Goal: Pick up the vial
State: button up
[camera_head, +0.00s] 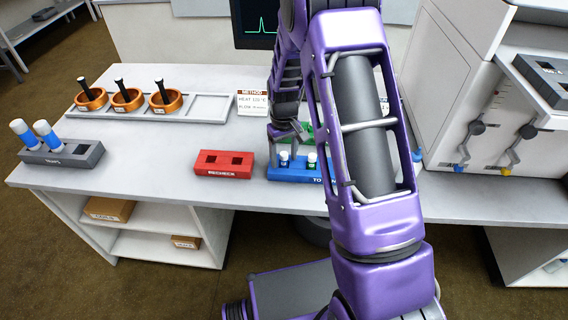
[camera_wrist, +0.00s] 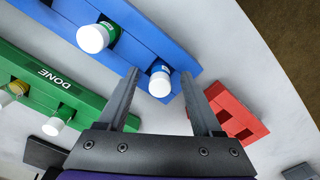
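A white-capped vial with a blue label (camera_wrist: 160,80) stands in the blue rack (camera_wrist: 182,52); in the head view it is the left one (camera_head: 284,159). A second white-capped vial with a green label (camera_wrist: 97,36) stands in the same rack, to its right in the head view (camera_head: 312,161). My gripper (camera_wrist: 160,73) is open. In the wrist view its fingertips lie either side of the blue-labelled vial; I cannot tell whether they touch it. In the head view my gripper (camera_head: 287,138) is over the rack's left end, and my arm hides the rack's right part.
A green DONE rack (camera_wrist: 88,100) with vials is close behind the blue rack. An empty red RECHECK rack (camera_head: 224,163) is to the left. Further left are a grey rack (camera_head: 62,155) with two blue vials and a tray (camera_head: 208,108) with copper rings. An instrument (camera_head: 470,80) stands right.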

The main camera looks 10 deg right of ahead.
grip_shut()
